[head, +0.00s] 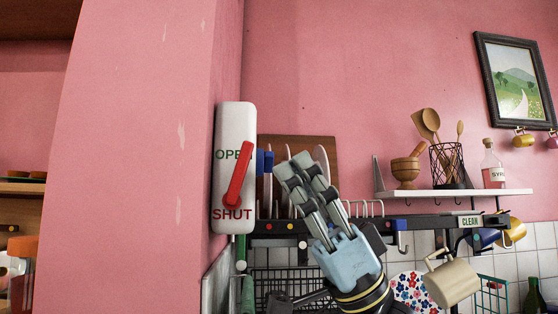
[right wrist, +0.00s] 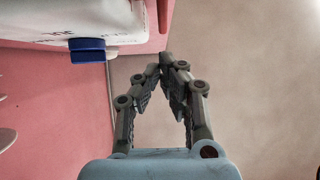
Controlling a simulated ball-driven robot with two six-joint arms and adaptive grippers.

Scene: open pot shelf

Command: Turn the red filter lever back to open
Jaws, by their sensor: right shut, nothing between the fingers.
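The red lever (head: 240,175) is on a tall white panel (head: 236,120) fixed to the pink pillar's edge. It is tilted, its upper end over the end of the word OPEN and its lower end just above the word SHUT. My right gripper (head: 294,168) is right of the panel, apart from the lever, its fingers pointing up and left. In the right wrist view the shut, empty fingertips (right wrist: 167,62) meet below the white panel (right wrist: 50,20) and its blue block (right wrist: 88,50). My left gripper is out of view.
The blue block (head: 265,162) juts from the panel's right side, between it and my gripper. Behind are a dish rack, a dark rail (head: 420,222) and a hanging cream mug (head: 452,281). A white shelf (head: 450,194) holds a mortar, utensils and a bottle.

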